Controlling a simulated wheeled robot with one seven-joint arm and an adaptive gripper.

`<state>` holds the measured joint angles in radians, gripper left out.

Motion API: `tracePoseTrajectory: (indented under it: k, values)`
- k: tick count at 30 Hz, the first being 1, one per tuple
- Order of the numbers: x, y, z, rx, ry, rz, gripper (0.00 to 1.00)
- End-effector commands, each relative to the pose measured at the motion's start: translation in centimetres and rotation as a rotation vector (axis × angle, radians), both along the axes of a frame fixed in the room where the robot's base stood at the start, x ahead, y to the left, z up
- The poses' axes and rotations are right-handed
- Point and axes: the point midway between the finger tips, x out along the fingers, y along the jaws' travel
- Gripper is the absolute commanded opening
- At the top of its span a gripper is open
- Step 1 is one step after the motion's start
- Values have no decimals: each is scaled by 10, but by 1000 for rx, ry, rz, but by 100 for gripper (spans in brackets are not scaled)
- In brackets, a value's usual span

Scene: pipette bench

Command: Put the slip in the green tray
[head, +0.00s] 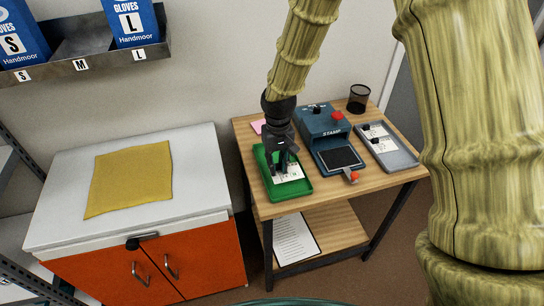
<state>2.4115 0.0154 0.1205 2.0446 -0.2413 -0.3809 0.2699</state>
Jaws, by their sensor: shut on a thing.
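The green tray (308,187) sits at the left front of the wooden table. My gripper (284,174) points down over the tray, shut on the white slip (294,173). The slip is within the tray's outline, with dark marks on its face. Part of the slip is hidden behind the fingers. I cannot tell whether the slip touches the tray floor.
A blue stamp machine (318,121) with a red knob stands right of the tray. A grey tray (402,158) with white cards and dark knobs lies farther right. A black mesh cup (358,98) stands behind. A pink pad (257,126) lies behind the green tray.

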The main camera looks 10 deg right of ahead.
Motion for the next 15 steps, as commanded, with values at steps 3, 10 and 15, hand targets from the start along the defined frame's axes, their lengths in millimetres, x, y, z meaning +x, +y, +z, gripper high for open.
tracePoseTrajectory:
  k: [3,10,15]
  values:
    - [25,1,-1,1,0,0,5]
    - [54,1,-4,0,0,-2,5]
    - [59,2,-8,0,1,-1,5]
